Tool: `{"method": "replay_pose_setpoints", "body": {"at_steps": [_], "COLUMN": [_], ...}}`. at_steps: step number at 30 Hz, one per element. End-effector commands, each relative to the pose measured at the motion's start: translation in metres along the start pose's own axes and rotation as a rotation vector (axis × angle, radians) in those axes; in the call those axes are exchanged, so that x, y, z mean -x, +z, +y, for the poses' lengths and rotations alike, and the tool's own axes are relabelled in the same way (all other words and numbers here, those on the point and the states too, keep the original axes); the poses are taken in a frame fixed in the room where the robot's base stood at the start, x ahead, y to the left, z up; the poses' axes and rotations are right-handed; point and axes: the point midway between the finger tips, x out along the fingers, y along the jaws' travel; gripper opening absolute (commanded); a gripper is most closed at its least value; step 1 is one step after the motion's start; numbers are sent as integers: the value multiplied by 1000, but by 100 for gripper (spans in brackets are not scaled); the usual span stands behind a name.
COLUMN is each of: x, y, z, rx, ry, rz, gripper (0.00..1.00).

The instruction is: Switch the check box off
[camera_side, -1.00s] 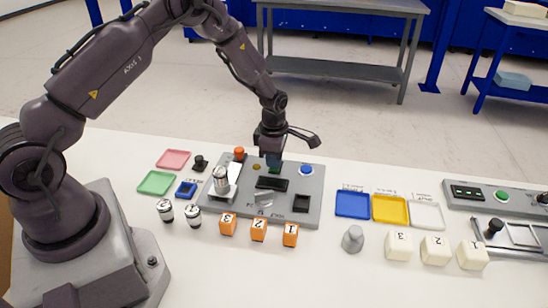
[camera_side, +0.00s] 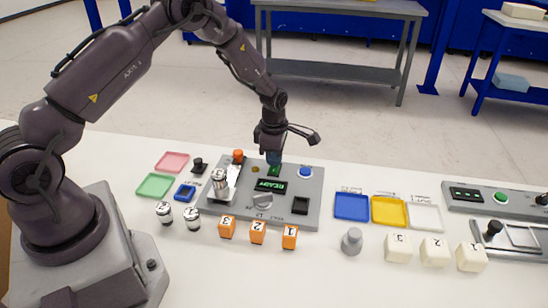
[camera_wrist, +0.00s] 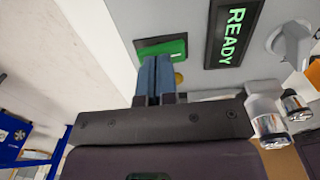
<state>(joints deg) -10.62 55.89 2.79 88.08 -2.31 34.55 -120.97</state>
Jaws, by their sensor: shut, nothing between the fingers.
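The check box (camera_side: 228,205) is a flat grey panel on the white table, below my gripper. Its display (camera_side: 271,186) is lit and reads READY in green; it also shows in the wrist view (camera_wrist: 233,32). A green rocker switch (camera_wrist: 172,46) sits in a dark frame at the panel's edge, and part of it shows in the side view (camera_side: 274,171). My gripper (camera_side: 272,161) is shut and empty, pointing down at this switch. In the wrist view its blue fingertips (camera_wrist: 155,65) are at the switch and hide part of it; I cannot tell whether they touch.
On the panel are a silver cylinder (camera_side: 219,179) in a fixture, a grey knob (camera_side: 263,200), a blue button (camera_side: 305,171) and a black square recess (camera_side: 300,205). Orange blocks (camera_side: 258,232) stand in front. Coloured trays (camera_side: 352,206) lie to the right.

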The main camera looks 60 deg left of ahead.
Motion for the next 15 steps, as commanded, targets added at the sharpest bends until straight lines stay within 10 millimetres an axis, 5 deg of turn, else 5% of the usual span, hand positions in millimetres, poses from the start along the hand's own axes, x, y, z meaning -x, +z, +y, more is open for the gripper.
{"method": "replay_pose_setpoints", "body": {"at_steps": [5,15], "x": [16,92], "y": [0,1], "z": [-1,-11], "rx": [-1,-2], "ry": [3,4], "rz": [-1,-3], "gripper": [0,0]}}
